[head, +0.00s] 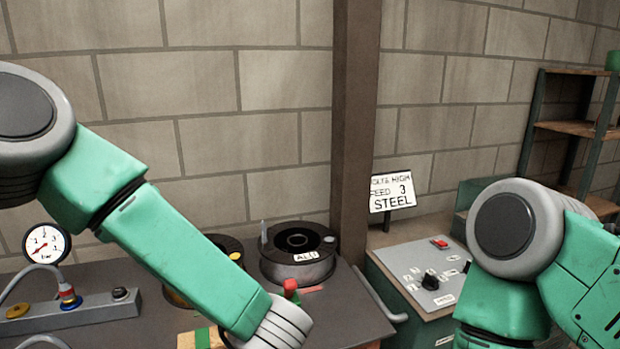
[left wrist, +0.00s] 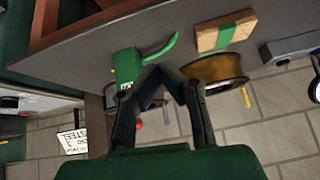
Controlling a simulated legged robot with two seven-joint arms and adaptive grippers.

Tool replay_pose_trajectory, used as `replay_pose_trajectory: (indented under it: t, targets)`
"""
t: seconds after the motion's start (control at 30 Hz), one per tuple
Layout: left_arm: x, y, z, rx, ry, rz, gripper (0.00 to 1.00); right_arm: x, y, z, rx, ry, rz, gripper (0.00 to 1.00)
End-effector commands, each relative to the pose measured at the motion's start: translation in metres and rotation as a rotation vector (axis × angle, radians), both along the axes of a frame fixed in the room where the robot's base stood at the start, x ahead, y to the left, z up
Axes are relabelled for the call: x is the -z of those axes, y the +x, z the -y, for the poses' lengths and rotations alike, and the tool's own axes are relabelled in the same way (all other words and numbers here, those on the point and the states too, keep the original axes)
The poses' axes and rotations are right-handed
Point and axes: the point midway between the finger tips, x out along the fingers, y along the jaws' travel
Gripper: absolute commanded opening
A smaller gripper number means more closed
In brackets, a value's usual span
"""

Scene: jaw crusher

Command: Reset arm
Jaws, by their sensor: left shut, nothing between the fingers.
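My left arm (head: 180,255) comes in from the left of the head view and slopes down to the middle of the bottom edge. Its gripper is below that frame. The left wrist view shows the left gripper (left wrist: 160,72) shut and empty, its fingertips together over the dark bench. A green block-like device (left wrist: 126,64) with a curved green piece shows just beyond the fingertips; I cannot tell whether they touch it. My right arm (head: 520,250) is bent at the right of the head view; its gripper is out of sight.
Wire spools (head: 298,262) stand at the back of the bench. A pressure gauge (head: 46,244) is at left. A wooden block with a green band (left wrist: 226,32) lies near the left gripper. A control box (head: 425,275) and a sign (head: 392,192) stand right of the brown post (head: 354,120).

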Motion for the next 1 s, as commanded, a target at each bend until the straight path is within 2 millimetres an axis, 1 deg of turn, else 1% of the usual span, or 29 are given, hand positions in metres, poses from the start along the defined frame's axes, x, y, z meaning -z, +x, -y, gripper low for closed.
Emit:
replay_pose_trajectory:
  t: [0.03,0.07,0.1,0.17,0.2,0.27,0.3,0.37,0.4,0.47,0.5,0.6,0.7,0.8,1.0]
  targets:
    - [0.026,-0.010,-0.014,0.027,0.013,-0.005,0.00,0.011,-0.007,0.012,0.003,-0.013,-0.048,0.67]
    - [0.040,-0.015,-0.023,0.047,0.015,-0.006,0.00,0.018,-0.012,0.020,0.007,-0.021,-0.083,0.67]
    - [0.062,-0.026,-0.036,0.076,0.016,-0.015,0.00,0.027,-0.021,0.032,0.013,-0.035,-0.136,0.67]
    - [0.094,-0.049,-0.057,0.128,0.011,-0.042,0.00,0.041,-0.037,0.052,0.029,-0.057,-0.225,0.67]
    - [0.114,-0.068,-0.072,0.161,0.004,-0.072,0.00,0.050,-0.048,0.066,0.043,-0.072,-0.284,0.67]
    - [0.141,-0.099,-0.093,0.206,-0.012,-0.130,0.00,0.060,-0.065,0.087,0.068,-0.093,-0.372,0.67]
    - [0.156,-0.122,-0.107,0.229,-0.024,-0.176,0.00,0.066,-0.077,0.101,0.087,-0.108,-0.428,0.67]
    - [0.174,-0.156,-0.127,0.257,-0.043,-0.251,0.00,0.072,-0.094,0.121,0.117,-0.130,-0.508,0.67]
    - [0.182,-0.179,-0.139,0.270,-0.055,-0.302,0.00,0.075,-0.105,0.133,0.135,-0.143,-0.555,0.67]
    - [0.191,-0.210,-0.156,0.282,-0.070,-0.377,0.00,0.078,-0.120,0.148,0.165,-0.162,-0.620,0.67]
    - [0.195,-0.229,-0.166,0.285,-0.080,-0.424,0.00,0.079,-0.128,0.157,0.185,-0.172,-0.656,0.67]
    - [0.198,-0.265,-0.184,0.286,-0.098,-0.516,0.00,0.080,-0.144,0.174,0.221,-0.192,-0.726,0.67]
    - [0.198,-0.286,-0.194,0.282,-0.108,-0.569,0.00,0.080,-0.154,0.183,0.240,-0.204,-0.764,0.67]
    - [0.198,-0.293,-0.198,0.281,-0.113,-0.589,0.00,0.080,-0.157,0.186,0.249,-0.208,-0.779,0.67]
    - [0.198,-0.293,-0.198,0.280,-0.114,-0.588,0.00,0.079,-0.157,0.186,0.249,-0.208,-0.779,0.67]
